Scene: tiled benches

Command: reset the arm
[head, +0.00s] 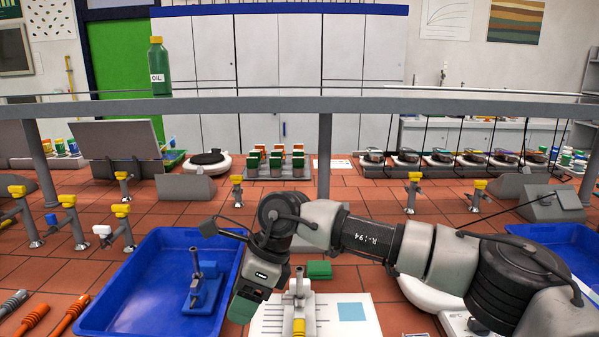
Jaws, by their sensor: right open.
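My right arm (372,238) reaches in from the right and bends down near the middle of the bench. Its right gripper (244,304) points down beside the right edge of the blue tray (118,290). The jaws are open, and I see nothing held in them. The gap between the fingers is hard to make out from this angle. My left arm and left gripper are not in view.
A blue stand with a metal post (200,288) is in the tray. A burner (298,300) stands by a printed sheet (350,315), close to my gripper. Gas taps (69,215) rise at left. A shelf rail (420,105) crosses above, bearing an oil bottle (160,70).

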